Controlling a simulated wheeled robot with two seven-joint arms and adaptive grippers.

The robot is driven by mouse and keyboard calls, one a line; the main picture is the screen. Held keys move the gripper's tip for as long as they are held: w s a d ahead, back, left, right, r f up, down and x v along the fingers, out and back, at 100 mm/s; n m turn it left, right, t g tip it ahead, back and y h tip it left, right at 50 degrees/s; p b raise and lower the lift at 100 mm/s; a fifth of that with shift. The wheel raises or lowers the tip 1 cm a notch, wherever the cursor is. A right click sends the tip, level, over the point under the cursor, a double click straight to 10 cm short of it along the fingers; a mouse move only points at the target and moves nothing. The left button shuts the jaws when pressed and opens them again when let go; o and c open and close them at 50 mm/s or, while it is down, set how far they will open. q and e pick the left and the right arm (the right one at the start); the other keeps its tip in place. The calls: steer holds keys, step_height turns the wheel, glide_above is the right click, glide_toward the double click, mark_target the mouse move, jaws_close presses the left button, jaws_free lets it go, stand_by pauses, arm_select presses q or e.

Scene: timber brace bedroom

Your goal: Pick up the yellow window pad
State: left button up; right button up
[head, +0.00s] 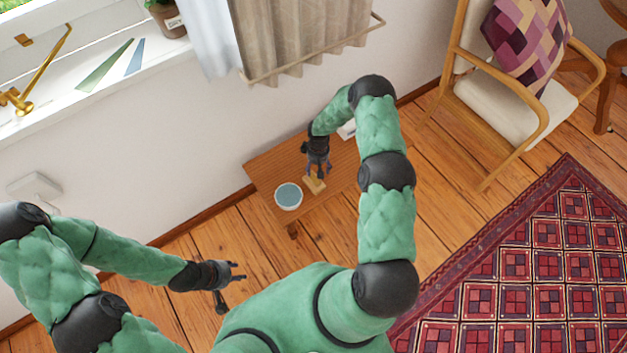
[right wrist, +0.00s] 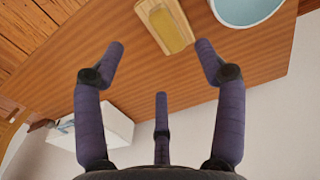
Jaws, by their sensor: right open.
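The yellow window pad (right wrist: 172,28) lies on the small wooden table (head: 272,168), with a tan wooden-looking rim around its yellow face. In the head view the pad (head: 314,186) shows small, just below my right gripper (head: 317,171). In the right wrist view my right gripper (right wrist: 160,62) has its fingers spread, with nothing between them. The pad lies beyond the fingertips, near the right one; I cannot tell the exact gap. My left gripper (head: 238,271) is open and empty over the floor, left of and nearer than the table.
A bowl with a blue-grey inside (head: 288,196) stands beside the pad; it also shows in the right wrist view (right wrist: 245,10). A white box (right wrist: 108,126) is at the table's other end. The wall runs behind the table. A chair (head: 505,105) stands right.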

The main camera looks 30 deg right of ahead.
mark_target(315, 177)
steer(key=f, duration=0.2)
steer(key=f+b, duration=0.2)
steer(key=f, duration=0.1)
steer(key=shift+w+d+f, duration=0.15)
steer(key=shift+d+f, duration=0.1)
steer(key=shift+f, duration=0.05)
steer(key=f, duration=0.1)
steer(key=f+b, duration=0.1)
steer(key=a+f+b, duration=0.1)
steer(key=f, duration=0.1)
steer(key=shift+w, duration=0.3)
steer(key=shift+d+f+b, duration=0.1)
steer(key=shift+f+b, duration=0.4)
steer(key=shift+f, duration=0.1)
steer(key=c, duration=1.3)
